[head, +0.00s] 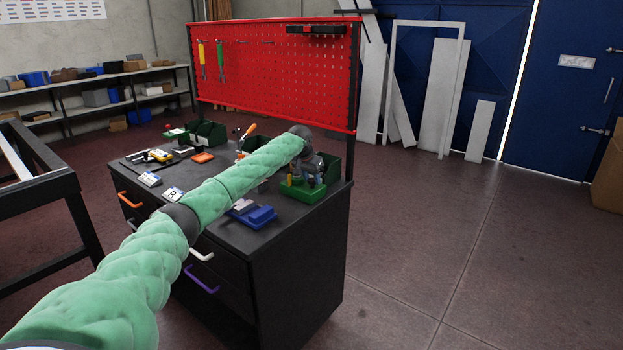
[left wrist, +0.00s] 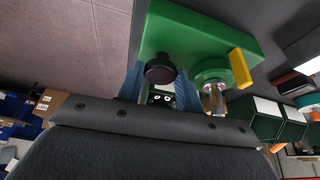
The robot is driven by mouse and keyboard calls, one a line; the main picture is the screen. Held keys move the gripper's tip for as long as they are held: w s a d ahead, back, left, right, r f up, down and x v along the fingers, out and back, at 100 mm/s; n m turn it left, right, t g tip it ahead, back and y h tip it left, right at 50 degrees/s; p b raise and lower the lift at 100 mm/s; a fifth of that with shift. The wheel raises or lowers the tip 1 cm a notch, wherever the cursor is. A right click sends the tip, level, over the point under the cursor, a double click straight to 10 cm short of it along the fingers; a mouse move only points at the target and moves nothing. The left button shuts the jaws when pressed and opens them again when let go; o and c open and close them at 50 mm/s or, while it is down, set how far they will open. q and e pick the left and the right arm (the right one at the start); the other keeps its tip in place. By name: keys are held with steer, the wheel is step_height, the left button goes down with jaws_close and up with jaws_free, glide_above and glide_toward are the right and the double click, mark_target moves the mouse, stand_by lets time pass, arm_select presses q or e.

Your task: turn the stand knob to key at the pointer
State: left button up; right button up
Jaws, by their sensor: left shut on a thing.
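In the left wrist view the stand (left wrist: 200,32) fills the top middle. A round black knob (left wrist: 160,70) on it lies between the blue fingers of my left gripper (left wrist: 159,83), which is shut on it. In the head view the left gripper (head: 314,168) is small and partly hidden at the stand. A green round part (left wrist: 212,72) and a yellow bar (left wrist: 240,68) sit beside the knob. I cannot make out key marks or the pointer. My right gripper is not in view.
A red pegboard (head: 270,75) stands behind.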

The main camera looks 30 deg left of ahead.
arm_select(q)
steer(key=m+h+p, duration=0.1)
steer(key=m, duration=0.1)
steer(key=m+p, duration=0.1)
steer(key=m, duration=0.1)
steer(key=shift+a+m+h, duration=0.15)
steer(key=shift+m+h, duration=0.15)
steer(key=shift+h, duration=0.1)
steer(key=shift+m, duration=0.5)
steer(key=shift+w+m+g+h, duration=0.1)
steer(key=shift+m+g+h, duration=0.25)
steer(key=shift+m, duration=0.35)
steer(key=shift+a+m+g+h, duration=0.15)
steer(key=shift+m+g+h, duration=0.25)
steer(key=shift+m, duration=0.9)
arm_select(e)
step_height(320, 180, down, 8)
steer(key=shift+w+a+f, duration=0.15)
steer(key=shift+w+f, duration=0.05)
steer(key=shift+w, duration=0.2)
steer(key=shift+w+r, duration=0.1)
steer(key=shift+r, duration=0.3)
